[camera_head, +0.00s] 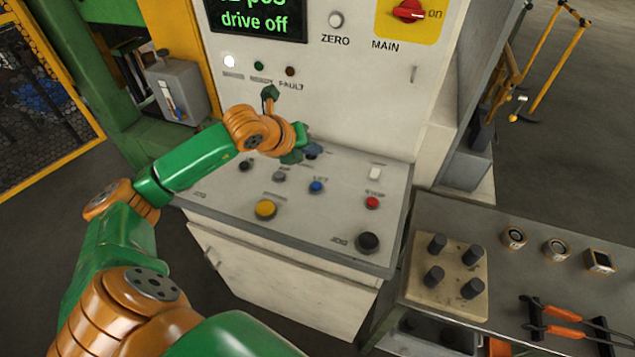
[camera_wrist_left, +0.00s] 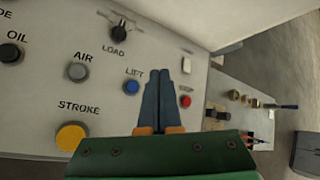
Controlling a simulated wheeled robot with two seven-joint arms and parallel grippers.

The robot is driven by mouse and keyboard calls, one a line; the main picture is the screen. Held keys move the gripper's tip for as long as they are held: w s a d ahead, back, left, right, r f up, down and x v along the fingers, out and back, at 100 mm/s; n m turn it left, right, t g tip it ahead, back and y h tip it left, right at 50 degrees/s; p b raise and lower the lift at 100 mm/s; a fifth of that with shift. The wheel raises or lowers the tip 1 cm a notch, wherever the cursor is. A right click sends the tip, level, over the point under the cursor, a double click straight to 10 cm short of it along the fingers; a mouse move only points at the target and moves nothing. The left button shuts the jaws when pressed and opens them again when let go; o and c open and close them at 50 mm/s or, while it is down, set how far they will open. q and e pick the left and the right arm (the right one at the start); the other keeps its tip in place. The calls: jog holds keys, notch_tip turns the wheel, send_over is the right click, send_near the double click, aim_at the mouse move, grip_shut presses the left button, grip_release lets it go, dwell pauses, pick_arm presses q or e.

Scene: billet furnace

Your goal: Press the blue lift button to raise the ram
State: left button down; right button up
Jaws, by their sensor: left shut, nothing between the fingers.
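The blue lift button (camera_head: 316,186) sits on the sloped control desk, under a LIFT label. In the left wrist view the blue button (camera_wrist_left: 131,87) shows uncovered, just left of my fingers. My left gripper (camera_head: 293,157) is over the back part of the desk, up-left of the button in the head view. In the left wrist view my left gripper (camera_wrist_left: 172,62) is shut, its two blue-grey fingers together with nothing between them. The fingertips appear apart from the button. My right gripper is in neither view. The ram is not identifiable here.
Nearby controls are the yellow STROKE button (camera_wrist_left: 71,136), grey AIR button (camera_wrist_left: 78,72), red button (camera_head: 372,202), black knob (camera_head: 368,242) and LOAD knob (camera_wrist_left: 120,31). A display (camera_head: 255,20) reads "drive off". A tool bench (camera_head: 520,285) stands right of the desk.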

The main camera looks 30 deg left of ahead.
aim_at(314, 188)
pick_arm(q)
notch_tip(314, 188, down, 9)
jog(key=b, duration=0.6)
jog(key=shift+r+b, duration=0.1)
jog(key=shift+b, duration=0.2)
jog(key=shift+w, duration=0.1)
dwell(1.4)
jog(key=shift+f+b, duration=0.5)
jog(key=shift+b, duration=0.35)
jog(key=shift+f+b, duration=0.4)
jog(key=shift+b, duration=0.15)
jog(key=shift+r, duration=0.1)
dwell(0.5)
jog(key=shift+r+p, duration=0.45)
jog(key=shift+r, duration=0.3)
